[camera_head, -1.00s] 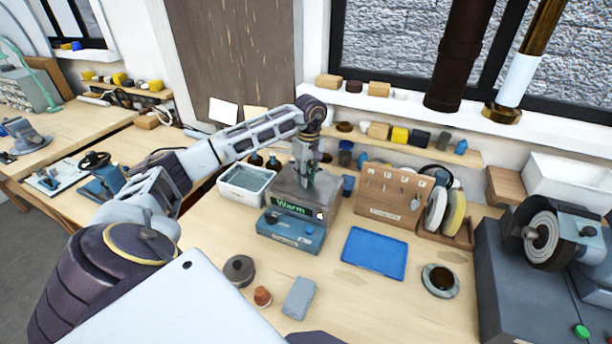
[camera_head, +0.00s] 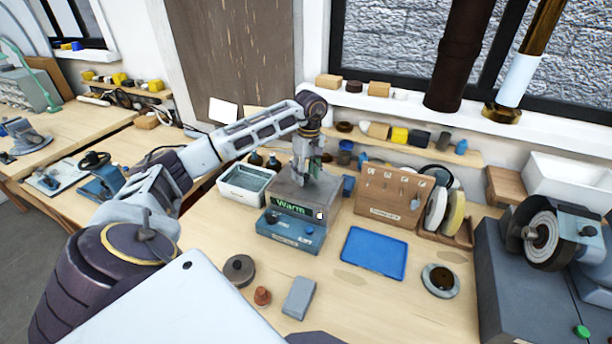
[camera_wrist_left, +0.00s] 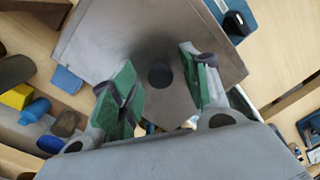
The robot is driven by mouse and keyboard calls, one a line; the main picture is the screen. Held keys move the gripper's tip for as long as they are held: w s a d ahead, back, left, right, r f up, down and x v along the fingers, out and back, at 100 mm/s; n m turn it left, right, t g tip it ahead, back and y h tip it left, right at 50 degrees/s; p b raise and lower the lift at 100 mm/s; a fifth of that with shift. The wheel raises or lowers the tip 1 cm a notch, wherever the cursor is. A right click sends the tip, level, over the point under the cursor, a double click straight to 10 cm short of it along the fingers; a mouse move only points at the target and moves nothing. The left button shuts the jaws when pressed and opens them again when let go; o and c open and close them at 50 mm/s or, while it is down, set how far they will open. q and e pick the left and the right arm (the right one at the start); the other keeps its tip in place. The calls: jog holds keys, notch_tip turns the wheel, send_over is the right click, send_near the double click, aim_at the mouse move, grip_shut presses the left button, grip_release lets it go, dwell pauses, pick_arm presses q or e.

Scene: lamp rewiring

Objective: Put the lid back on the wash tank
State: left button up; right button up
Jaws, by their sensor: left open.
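The wash tank (camera_head: 291,233) stands on the bench, with a blue front and a lit "Warm" display. Its grey square lid (camera_head: 287,191) lies on top and looks level; I cannot tell whether it is fully seated. The lid (camera_wrist_left: 85,50) fills much of the left wrist view, with a dark round knob (camera_wrist_left: 160,75) at its middle. My left gripper (camera_head: 307,173) is open just above the lid. Its green-padded fingers stand apart on either side of the knob in the wrist view, holding nothing. My right gripper is not in view.
A white tub (camera_head: 246,186) stands close left of the tank. A wooden tool board (camera_head: 388,198) is to the right, behind a blue tray (camera_head: 373,252). Small parts and a grey block (camera_head: 299,297) lie in front. A grinder (camera_head: 545,240) stands at far right.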

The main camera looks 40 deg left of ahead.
pick_arm(q)
notch_tip(320, 180, up, 11)
jog(key=shift+w+f, duration=0.2)
jog(key=shift+w, duration=0.15)
dwell(0.4)
dwell(0.8)
